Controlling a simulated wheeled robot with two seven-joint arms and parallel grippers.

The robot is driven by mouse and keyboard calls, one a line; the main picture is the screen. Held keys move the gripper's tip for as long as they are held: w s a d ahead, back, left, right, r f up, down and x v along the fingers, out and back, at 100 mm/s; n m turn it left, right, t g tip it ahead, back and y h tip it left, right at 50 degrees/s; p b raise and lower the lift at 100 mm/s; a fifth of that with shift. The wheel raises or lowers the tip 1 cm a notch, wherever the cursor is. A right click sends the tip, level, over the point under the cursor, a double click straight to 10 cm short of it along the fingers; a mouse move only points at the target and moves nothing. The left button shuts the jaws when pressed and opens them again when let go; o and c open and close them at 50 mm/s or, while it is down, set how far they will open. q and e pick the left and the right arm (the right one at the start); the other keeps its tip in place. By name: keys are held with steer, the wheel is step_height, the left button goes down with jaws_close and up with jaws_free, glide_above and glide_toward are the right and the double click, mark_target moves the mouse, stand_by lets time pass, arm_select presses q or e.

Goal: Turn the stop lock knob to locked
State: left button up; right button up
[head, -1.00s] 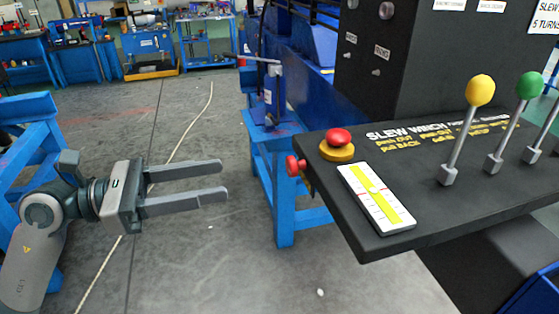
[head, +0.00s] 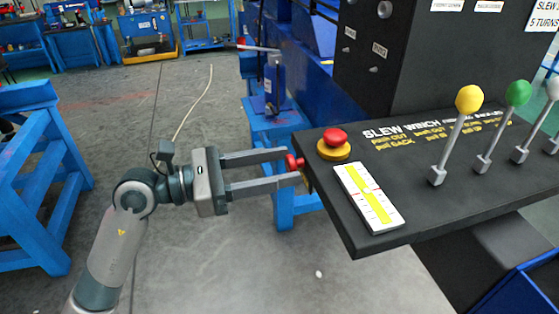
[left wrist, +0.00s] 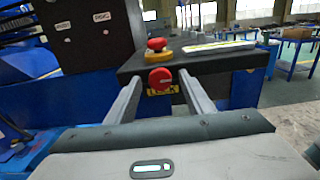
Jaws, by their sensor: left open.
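The red stop lock knob (head: 291,163) sticks out from the left side of the black console (head: 352,243). In the left wrist view the knob (left wrist: 160,79) is a round red disc on the console's edge, with a yellow label (left wrist: 161,91) partly hidden behind it. My left gripper (head: 292,167) is open, its two fingers pointing at the console's side. The fingertips appear on either side of the knob; the wrist view also shows the knob between the fingers (left wrist: 158,88). I cannot tell whether they touch it. My right gripper is not in view.
A red mushroom button on a yellow base (head: 334,145) sits on the console top close to the knob. A white and yellow level plate (head: 368,197) lies beside it. Levers with yellow (head: 469,99) and green knobs stand further right. A blue stand (head: 284,205) is behind the gripper.

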arm_select(q)
steer(key=shift+d, duration=0.3)
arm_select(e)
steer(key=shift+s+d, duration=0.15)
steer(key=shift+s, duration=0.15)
arm_select(q)
steer(key=c, duration=1)
steer(key=shift+c, duration=0.2)
